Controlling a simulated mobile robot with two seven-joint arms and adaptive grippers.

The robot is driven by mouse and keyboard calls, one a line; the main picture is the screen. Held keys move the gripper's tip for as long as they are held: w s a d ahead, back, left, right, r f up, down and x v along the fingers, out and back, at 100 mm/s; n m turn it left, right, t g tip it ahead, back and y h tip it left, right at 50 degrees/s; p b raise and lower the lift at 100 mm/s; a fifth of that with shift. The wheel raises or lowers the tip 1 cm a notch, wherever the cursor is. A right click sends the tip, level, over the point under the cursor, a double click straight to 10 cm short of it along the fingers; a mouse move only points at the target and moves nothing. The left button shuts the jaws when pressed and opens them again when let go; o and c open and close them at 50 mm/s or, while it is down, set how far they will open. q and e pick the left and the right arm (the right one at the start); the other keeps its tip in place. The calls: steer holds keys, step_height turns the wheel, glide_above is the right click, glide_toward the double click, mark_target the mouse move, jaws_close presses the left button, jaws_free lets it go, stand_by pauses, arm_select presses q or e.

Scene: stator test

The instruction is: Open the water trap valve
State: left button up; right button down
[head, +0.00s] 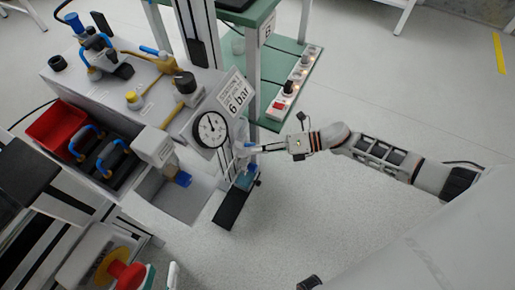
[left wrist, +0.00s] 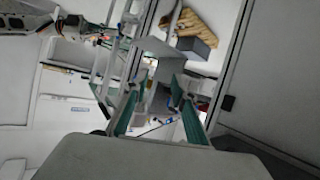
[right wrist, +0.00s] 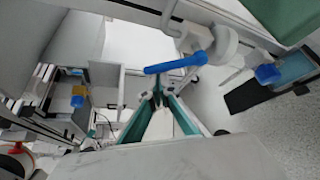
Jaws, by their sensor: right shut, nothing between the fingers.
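The water trap valve shows in the right wrist view as a blue lever (right wrist: 175,63) on a white-grey body (right wrist: 195,40). The lever lies nearly crosswise in that view, just beyond my right fingertips. My right gripper (right wrist: 158,88) is shut with nothing in it; its tips are close to the lever, and I cannot tell whether they touch. In the head view my right gripper (head: 248,149) reaches in from the right, just right of and below the pressure gauge (head: 210,129). My left gripper (left wrist: 150,98) shows in the left wrist view, open and empty, away from the valve.
The grey test bench (head: 110,105) carries a red bin (head: 58,130), blue-handled fittings and a 6 bar sign (head: 236,92). A green table with a power strip (head: 297,83) stands behind. A dark plate (head: 232,208) lies below the gripper. The floor at right is open.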

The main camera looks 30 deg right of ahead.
steer(key=shift+w+d+r+m+y+b, duration=0.5)
steer(key=shift+w+d+r+m+b, duration=0.1)
steer(key=shift+w+d+b, duration=0.2)
arm_select(q)
steer(key=d+n, duration=0.2)
steer(key=d, duration=0.1)
steer(key=d+f+n+h, duration=0.1)
steer(key=shift+s+d, duration=0.15)
steer(key=shift+s, duration=0.25)
arm_select(e)
steer(key=shift+w+d, duration=0.2)
steer(key=shift+d, duration=0.15)
steer(key=shift+r, duration=0.1)
steer(key=shift+w+d, duration=0.2)
